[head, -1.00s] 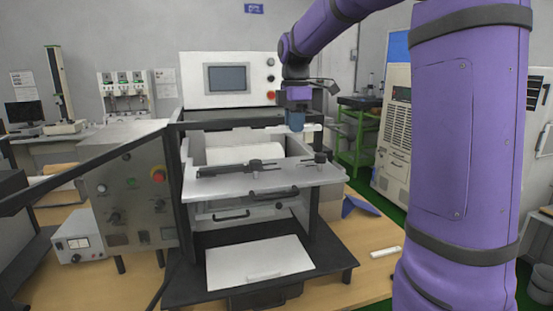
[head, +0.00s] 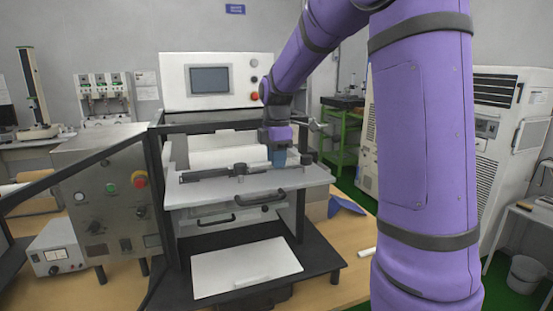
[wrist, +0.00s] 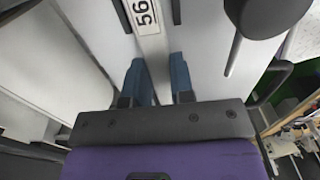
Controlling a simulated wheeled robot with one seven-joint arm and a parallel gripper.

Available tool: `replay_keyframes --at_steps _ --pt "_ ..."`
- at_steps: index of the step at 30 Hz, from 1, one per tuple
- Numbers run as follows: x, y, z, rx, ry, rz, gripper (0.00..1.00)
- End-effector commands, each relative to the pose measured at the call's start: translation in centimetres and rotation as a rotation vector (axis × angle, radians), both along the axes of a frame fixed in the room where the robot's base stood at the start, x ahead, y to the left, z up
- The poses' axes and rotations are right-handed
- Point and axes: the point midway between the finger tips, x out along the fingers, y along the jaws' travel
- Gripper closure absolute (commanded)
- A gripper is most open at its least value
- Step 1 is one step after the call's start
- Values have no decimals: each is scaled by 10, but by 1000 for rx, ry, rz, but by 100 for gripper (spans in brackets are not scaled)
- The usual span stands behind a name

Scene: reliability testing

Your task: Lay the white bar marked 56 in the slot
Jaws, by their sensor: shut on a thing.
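The white bar marked 56 (wrist: 149,28) shows in the wrist view, its black-framed number near the top edge. My gripper (wrist: 157,80) is shut on it, with a blue finger on each side. In the head view my gripper (head: 278,158) points down, low over the light shelf plate (head: 255,187) of the machine, right beside the black clamp fittings. There the bar is not clearly visible. I cannot make out the slot itself, or whether the bar touches the plate.
Black clamp fittings (head: 212,174) stand on the plate, and a dark rounded part (wrist: 264,14) is close to my gripper. Other white bars lie on the lower white panel (head: 218,278) and on the table (head: 361,253).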

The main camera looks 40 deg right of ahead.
Motion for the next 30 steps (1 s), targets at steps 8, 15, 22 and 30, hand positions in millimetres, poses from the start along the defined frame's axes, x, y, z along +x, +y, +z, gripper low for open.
replay_keyframes --at_steps 8,15,22,30 --pt "0 0 -1 0 0 0 100" --pt "0 0 -2 0 0 0 52" --pt "0 0 0 0 -1 0 52" --pt "0 0 34 -1 -5 0 52"
